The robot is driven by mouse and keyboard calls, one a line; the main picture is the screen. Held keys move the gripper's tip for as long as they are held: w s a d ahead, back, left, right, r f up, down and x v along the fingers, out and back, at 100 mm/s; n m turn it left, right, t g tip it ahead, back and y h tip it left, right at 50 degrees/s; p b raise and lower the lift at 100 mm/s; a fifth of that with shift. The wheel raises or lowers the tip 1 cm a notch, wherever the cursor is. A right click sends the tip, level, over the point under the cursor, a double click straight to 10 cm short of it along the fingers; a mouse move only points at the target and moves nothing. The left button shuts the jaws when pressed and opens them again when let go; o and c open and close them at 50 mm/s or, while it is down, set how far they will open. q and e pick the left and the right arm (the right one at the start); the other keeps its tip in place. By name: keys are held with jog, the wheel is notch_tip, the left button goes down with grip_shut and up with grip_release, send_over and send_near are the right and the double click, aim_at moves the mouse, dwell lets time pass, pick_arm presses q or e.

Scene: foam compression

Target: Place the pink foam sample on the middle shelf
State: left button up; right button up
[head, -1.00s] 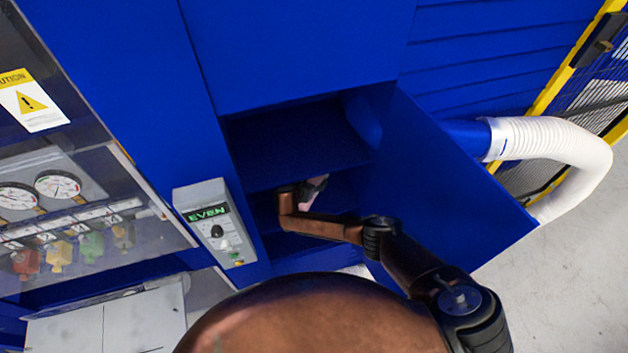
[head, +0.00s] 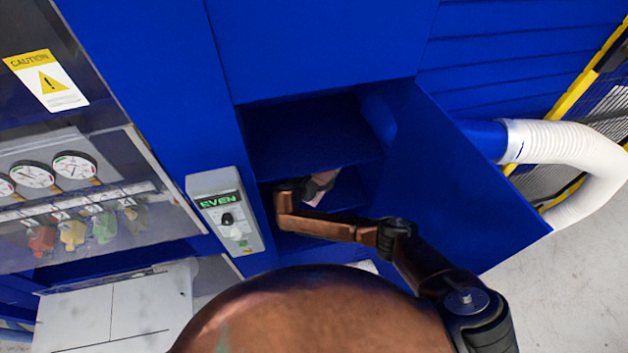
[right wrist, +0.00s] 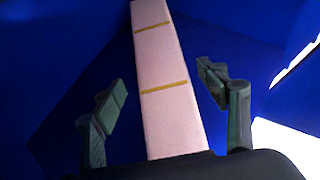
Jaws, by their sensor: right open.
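The pink foam sample (right wrist: 166,88) is a long pale pink bar with two thin yellow bands in the right wrist view. It lies between the two spread fingers of my right gripper (right wrist: 168,112), with a gap on each side. In the head view a small part of the foam (head: 316,194) shows inside the blue cabinet, by my right gripper (head: 312,186). My arm and gripper hide the rest of it. The cabinet's middle shelf (head: 350,192) is dark and partly covered by my arm. My left gripper is not in view.
The cabinet door (head: 450,190) stands open to the right of my arm. A control box (head: 225,212) reading EVEN is left of the opening. A white hose (head: 570,145) is beyond the door. The upper compartment (head: 305,135) looks empty.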

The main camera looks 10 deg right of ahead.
jog(key=shift+v, duration=2.35)
